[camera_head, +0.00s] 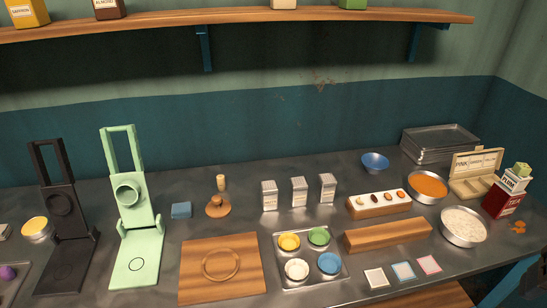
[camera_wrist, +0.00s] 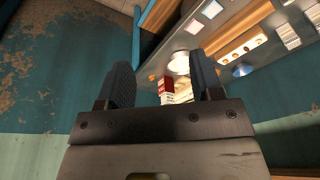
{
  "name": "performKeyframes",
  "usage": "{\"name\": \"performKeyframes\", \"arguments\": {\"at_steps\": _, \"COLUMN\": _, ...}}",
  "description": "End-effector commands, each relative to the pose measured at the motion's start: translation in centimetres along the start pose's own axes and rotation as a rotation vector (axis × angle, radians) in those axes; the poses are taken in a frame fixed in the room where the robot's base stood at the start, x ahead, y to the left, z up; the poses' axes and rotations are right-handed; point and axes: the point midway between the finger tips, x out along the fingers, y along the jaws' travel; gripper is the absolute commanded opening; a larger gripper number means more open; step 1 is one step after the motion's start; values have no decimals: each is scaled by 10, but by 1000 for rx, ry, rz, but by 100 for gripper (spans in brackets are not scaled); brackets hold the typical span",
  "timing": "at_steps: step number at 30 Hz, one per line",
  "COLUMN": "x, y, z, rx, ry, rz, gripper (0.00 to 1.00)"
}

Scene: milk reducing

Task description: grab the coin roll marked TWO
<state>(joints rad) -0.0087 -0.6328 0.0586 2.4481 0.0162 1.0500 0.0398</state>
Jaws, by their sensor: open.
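I cannot make out any coin roll marked TWO in either view. Three small upright grey-white packets with labels, a left one (camera_head: 269,196), a middle one (camera_head: 298,191) and a right one (camera_head: 327,188), stand in a row at mid-counter in the head view; their print is too small to read. My gripper (camera_wrist: 160,76) shows only in the wrist view. Its two dark fingers are apart with nothing held between them. It is tilted and well away from the counter. A red and white box (camera_wrist: 167,92) appears beyond the gap between the fingers.
A wooden board (camera_head: 205,275), a tray of coloured bowls (camera_head: 285,252) and a wooden block (camera_head: 388,234) lie in front. A green press (camera_head: 135,262) and a black press (camera_head: 62,265) stand left. A bowl of white grains (camera_head: 464,241) sits right. A shelf (camera_head: 250,20) runs above.

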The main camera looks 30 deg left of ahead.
Motion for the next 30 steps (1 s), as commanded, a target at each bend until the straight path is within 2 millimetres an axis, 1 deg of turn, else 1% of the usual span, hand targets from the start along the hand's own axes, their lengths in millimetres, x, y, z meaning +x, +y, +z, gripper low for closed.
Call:
{"name": "performKeyframes", "arguments": {"at_steps": 5, "x": -4, "y": -17, "z": -20, "rx": 30, "ry": -24, "rz": -42, "gripper": 60}}
{"name": "performKeyframes", "arguments": {"at_steps": 8, "x": -6, "y": -32, "z": -35, "rx": 57, "ry": -47, "rz": -76, "gripper": 60}}
{"name": "performKeyframes", "arguments": {"at_steps": 11, "x": -8, "y": -52, "z": -53, "rx": 89, "ry": -79, "rz": -116, "gripper": 60}}
{"name": "performKeyframes", "arguments": {"at_steps": 20, "x": -14, "y": -123, "z": -108, "rx": 195, "ry": -197, "rz": -235, "gripper": 60}}
{"name": "performKeyframes", "arguments": {"at_steps": 26, "x": -13, "y": -177, "z": -140, "rx": 263, "ry": -293, "rz": -300, "gripper": 60}}
{"name": "performKeyframes", "arguments": {"at_steps": 30, "x": -12, "y": -217, "z": -160, "rx": 309, "ry": -362, "rz": -340, "gripper": 60}}
